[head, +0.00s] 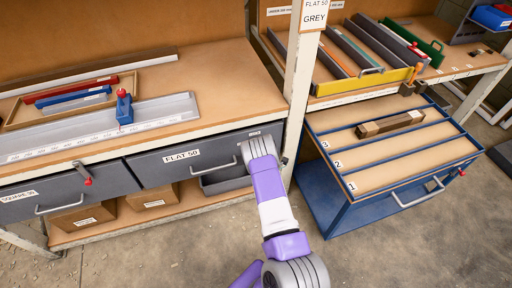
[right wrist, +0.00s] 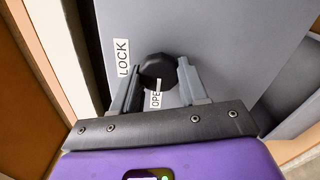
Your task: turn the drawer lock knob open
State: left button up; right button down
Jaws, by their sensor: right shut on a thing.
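The black drawer lock knob (right wrist: 158,70) shows in the right wrist view, on a grey drawer front (right wrist: 215,35). A LOCK label (right wrist: 122,57) is at its left and an OPEN label (right wrist: 155,97) is just below it, partly covered. My right gripper (right wrist: 160,88) has one finger on each side of the knob and is shut on it. In the head view my right arm reaches the right end of the grey FLAT 50 drawer (head: 150,172); its wrist hides the knob and fingertips there. My left gripper is not in view.
The FLAT 50 drawer has a bar handle (head: 214,167). A drawer at left has a red-tipped lever (head: 82,170). A white post (head: 299,85) stands close right of my wrist, with a blue trolley (head: 330,200) beyond. Boxes (head: 152,196) sit on the lower shelf.

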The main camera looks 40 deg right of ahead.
jog(key=c, duration=0.6)
grip_release()
jog(key=p+v, duration=0.2)
jog(key=v, duration=0.5)
jog(key=shift+s+a, duration=0.15)
jog(key=shift+s, duration=0.15)
jog(key=s+a+f+m+g+y+p, duration=0.1)
jog(key=a+f+m+g+y, duration=0.25)
jog(key=a+m, duration=0.4)
jog(key=s+a+f+m+g+y+p, duration=0.15)
jog(key=a+f+m+g, duration=0.25)
jog(key=a, duration=0.6)
jog(key=s+a+r+m+g+y, duration=0.1)
jog(key=s+a+m+g+y, duration=0.1)
jog(key=s+a, duration=0.2)
jog(key=s+a+r+m+g+y, duration=0.2)
jog(key=s+a, duration=0.3)
jog(key=a, duration=0.5)
jog(key=s+a+r+m+g+y, duration=0.2)
jog(key=s+a+m+g+y, duration=0.1)
jog(key=a, duration=0.5)
jog(key=shift+s+r+g+p, duration=0.1)
jog(key=shift+s+g+p, duration=0.1)
jog(key=shift+s+g, duration=0.15)
jog(key=shift+s+r+g+p, duration=0.15)
jog(key=shift+s+g, duration=0.05)
jog(key=shift+s, duration=0.3)
